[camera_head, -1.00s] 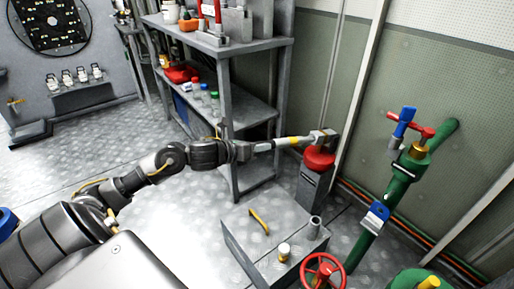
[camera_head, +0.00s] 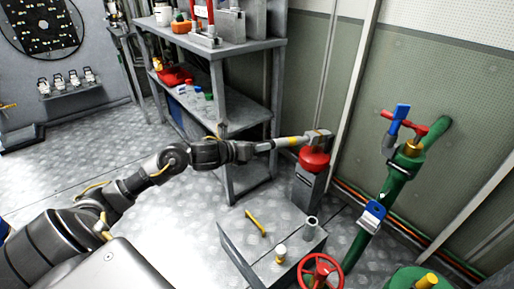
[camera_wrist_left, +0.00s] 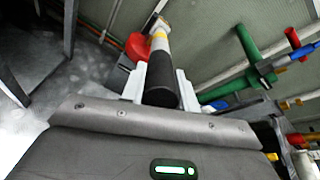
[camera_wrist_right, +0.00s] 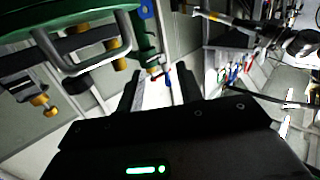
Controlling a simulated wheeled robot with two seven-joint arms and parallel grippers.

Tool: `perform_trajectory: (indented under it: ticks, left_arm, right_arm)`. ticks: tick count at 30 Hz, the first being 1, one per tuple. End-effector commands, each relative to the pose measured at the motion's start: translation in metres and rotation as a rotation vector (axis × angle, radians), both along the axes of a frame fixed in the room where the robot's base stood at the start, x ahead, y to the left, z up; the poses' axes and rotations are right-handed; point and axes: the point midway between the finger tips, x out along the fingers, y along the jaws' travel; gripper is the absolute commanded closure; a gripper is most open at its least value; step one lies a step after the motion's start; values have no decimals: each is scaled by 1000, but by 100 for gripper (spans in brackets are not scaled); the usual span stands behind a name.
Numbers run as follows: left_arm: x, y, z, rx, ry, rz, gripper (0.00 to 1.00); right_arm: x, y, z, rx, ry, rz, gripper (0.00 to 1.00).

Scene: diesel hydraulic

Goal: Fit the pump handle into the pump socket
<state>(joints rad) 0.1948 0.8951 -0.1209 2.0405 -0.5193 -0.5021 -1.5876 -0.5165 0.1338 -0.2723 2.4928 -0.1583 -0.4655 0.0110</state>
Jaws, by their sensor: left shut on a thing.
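My left gripper (camera_head: 252,149) is shut on the pump handle (camera_head: 287,142), a rod with a yellow band and a metal far end. In the left wrist view the handle's black grip (camera_wrist_left: 160,86) lies between the pale jaws (camera_wrist_left: 158,84). Its far end overlaps a red domed top (camera_head: 314,160) on a grey post (camera_head: 308,186), also red in the left wrist view (camera_wrist_left: 136,46). I cannot tell whether they touch. The pump socket is not clearly identifiable. My right gripper (camera_wrist_right: 157,90) shows only in its wrist view, jaws apart, nothing visibly held.
A low grey box (camera_head: 235,243) carries a yellow rod (camera_head: 255,222), a grey tube (camera_head: 310,228) and a small brass-topped cylinder (camera_head: 280,255). A grey shelf (camera_head: 250,52) stands behind my left arm. Green pipework (camera_head: 362,238) and a red handwheel (camera_head: 320,272) are at right.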

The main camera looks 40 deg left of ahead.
Motion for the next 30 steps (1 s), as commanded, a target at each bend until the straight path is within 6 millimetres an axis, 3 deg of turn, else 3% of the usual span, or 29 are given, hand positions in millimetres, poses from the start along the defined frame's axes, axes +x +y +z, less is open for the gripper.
perform_trajectory:
  ticks: [21,22,27,30]
  left_arm:
    - [10,-3,-3,0,0,0,93]
    - [10,-3,-3,0,0,0,67]
    - [10,-3,-3,0,0,0,45]
    - [10,-3,-4,0,0,0,44]
  right_arm:
    - [0,0,-5,0,0,0,64]
    - [0,0,-5,0,0,0,64]
    - [0,0,-5,0,0,0,64]
    - [0,0,-5,0,0,0,64]
